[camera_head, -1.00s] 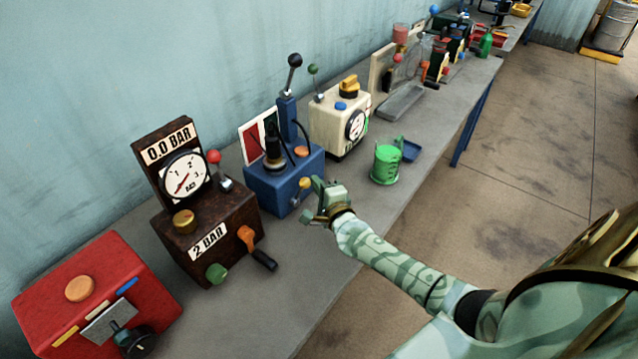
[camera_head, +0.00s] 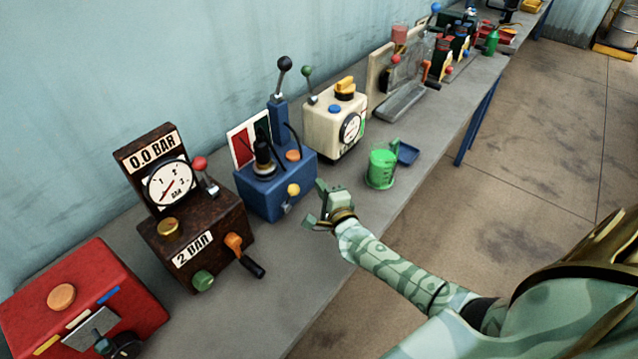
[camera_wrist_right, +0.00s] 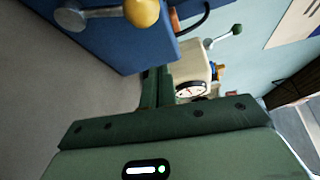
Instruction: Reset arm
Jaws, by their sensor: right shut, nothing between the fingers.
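My right gripper (camera_head: 322,205) is shut and empty. It hangs over the bench in front of the blue box (camera_head: 274,192). The blue box carries a black-knobbed lever (camera_head: 283,66), a black joystick and a yellow-knobbed lever (camera_head: 292,190) on its front. In the right wrist view my shut fingers (camera_wrist_right: 158,88) point past the blue box (camera_wrist_right: 118,32), with its yellow knob (camera_wrist_right: 141,12) close at the top. The gripper appears clear of the box. My left gripper is not in view.
A brown box (camera_head: 195,240) with a gauge and a red box (camera_head: 85,300) stand left. A cream box (camera_head: 333,125) with a gauge stands beyond the blue one. A green cup (camera_head: 381,170) and a small blue tray (camera_head: 405,153) sit nearer the bench's front edge. Bare bench (camera_head: 290,275) lies in front.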

